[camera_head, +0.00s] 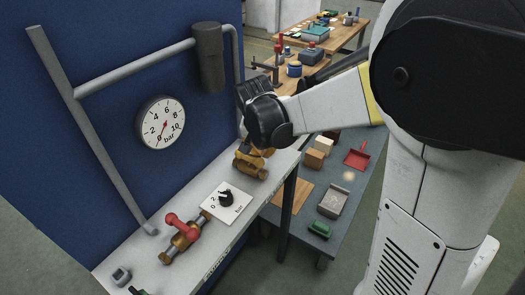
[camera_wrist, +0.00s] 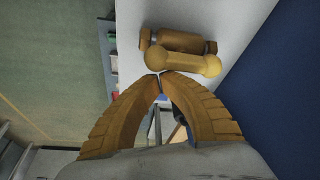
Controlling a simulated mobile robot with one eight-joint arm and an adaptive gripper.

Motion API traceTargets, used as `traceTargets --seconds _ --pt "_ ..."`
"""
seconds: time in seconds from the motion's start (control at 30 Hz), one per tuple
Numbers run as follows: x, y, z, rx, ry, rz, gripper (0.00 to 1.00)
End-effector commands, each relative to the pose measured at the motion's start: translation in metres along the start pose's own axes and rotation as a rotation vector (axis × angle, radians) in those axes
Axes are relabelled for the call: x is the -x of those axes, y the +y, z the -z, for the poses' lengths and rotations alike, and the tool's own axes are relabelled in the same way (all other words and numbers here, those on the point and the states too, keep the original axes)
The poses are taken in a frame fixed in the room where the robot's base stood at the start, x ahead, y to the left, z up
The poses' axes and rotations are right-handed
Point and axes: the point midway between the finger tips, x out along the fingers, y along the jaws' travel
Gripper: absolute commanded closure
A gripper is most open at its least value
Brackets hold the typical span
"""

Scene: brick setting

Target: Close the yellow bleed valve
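The yellow bleed valve (camera_head: 250,165) is on the white bench, near its far end. In the wrist view, its brass-brown body (camera_wrist: 180,42) lies crosswise. Its pale yellow handle (camera_wrist: 184,63) lies beside the body, nearly parallel to it. My gripper (camera_wrist: 160,75) has two ribbed orange-brown fingers whose tips come together just below the handle. Nothing shows between the tips. Whether they touch the handle I cannot tell. In the head view, the black gripper body is above the valve, and the fingers are mostly hidden.
A red-handled valve (camera_head: 182,232) and a black knob on a white dial plate (camera_head: 226,201) are nearer on the bench. A round bar gauge (camera_head: 161,122) is on the blue panel (camera_head: 110,160). A grey pipe with a dark cylinder (camera_head: 208,58) is close behind my gripper.

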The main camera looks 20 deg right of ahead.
Motion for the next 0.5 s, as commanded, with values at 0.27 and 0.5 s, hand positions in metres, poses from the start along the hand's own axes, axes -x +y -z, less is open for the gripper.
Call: traceTargets --seconds 0.27,0.5 --pt "0.0008 0.0004 -0.0018 -0.047 0.0 -0.016 1.0" --pt "0.0013 0.001 -0.0029 -0.084 0.001 -0.029 1.0"
